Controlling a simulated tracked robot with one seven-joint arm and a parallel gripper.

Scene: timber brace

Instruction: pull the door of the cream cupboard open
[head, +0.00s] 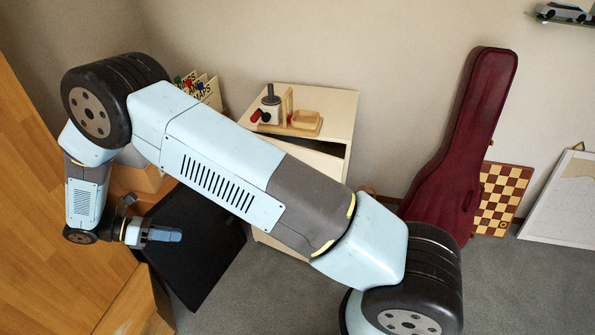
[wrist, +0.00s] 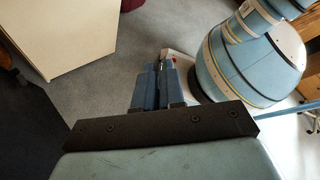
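The cream cupboard (head: 340,112) stands against the back wall in the head view, behind my arm. My arm covers most of its front, so I cannot make out the door or a handle. A dark gap shows just under its top. A pale cream box-like body (wrist: 75,35), probably the same cupboard, shows at the upper left of the wrist view. My gripper (head: 172,235) is left of the cupboard and apart from it, over a black panel. In the wrist view the two blue fingers (wrist: 160,85) lie together with nothing seen between them.
A black panel (head: 205,255) lies below my gripper, beside orange-brown wooden furniture (head: 50,220). A dark red instrument case (head: 460,140) and a chessboard (head: 502,195) lean at the right. Grey floor is clear in front.

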